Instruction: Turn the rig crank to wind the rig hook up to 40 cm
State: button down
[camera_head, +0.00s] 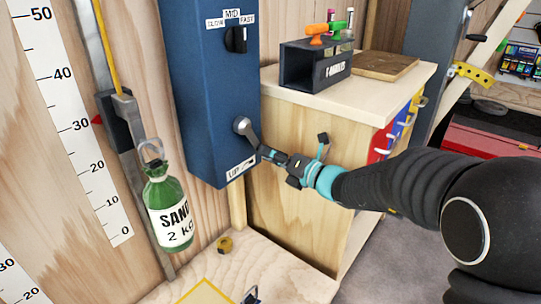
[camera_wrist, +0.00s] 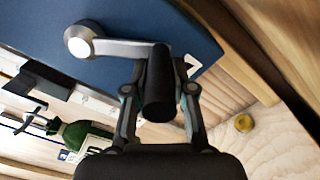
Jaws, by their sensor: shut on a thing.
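The rig crank (camera_head: 246,131) has a silver arm on the front of the blue rig box (camera_head: 205,90). In the wrist view the crank arm (camera_wrist: 115,48) reaches right from its hub to a black handle (camera_wrist: 158,80). My gripper (camera_head: 272,155) is shut on that handle, with one finger on each side. The rig hook (camera_head: 151,149) holds a green bottle (camera_head: 170,205) marked "SAND 2 kg", hanging upright. The red pointer (camera_head: 97,120) stands at about 30 on the white scale (camera_head: 75,135). The bottle (camera_wrist: 78,134) also shows in the wrist view.
A speed knob (camera_head: 236,39) marked SLOW, MID and FAST sits high on the box, apparently at MID. A wooden cabinet (camera_head: 290,190) stands close behind my gripper, with a dark rack (camera_head: 316,66) on top. A small yellow-brown item (camera_head: 224,244) lies on the wooden base.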

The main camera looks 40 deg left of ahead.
dwell(0.6)
jog(key=c, duration=1)
grip_release()
jog(key=shift+a, duration=0.1)
jog(key=shift+o, duration=0.2)
jog(key=d, duration=1.2)
jog(key=shift+s, duration=0.4)
